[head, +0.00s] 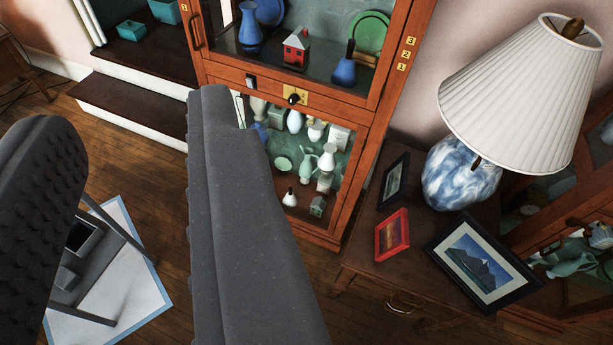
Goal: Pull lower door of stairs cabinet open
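The wooden stairs cabinet (398,50) stands at top centre, beside the steps. Its lower door (352,175) has a glass pane, with pale vases and small ornaments behind it. The lower door looks shut. A small dark knob (293,99) on a brass plate sits at its top edge. My gripper (130,115) is open and empty in the foreground, its two dark fingers wide apart. The right finger covers the left part of the lower door. Both fingers look nearer to the camera than the cabinet, and I see no contact with the door.
Dark-topped steps (135,105) rise left of the cabinet. A side table (365,262) at right holds framed pictures (482,262) and a lamp (525,95) with a blue-white base. A blue-edged white sheet (135,295) lies on the wooden floor at lower left.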

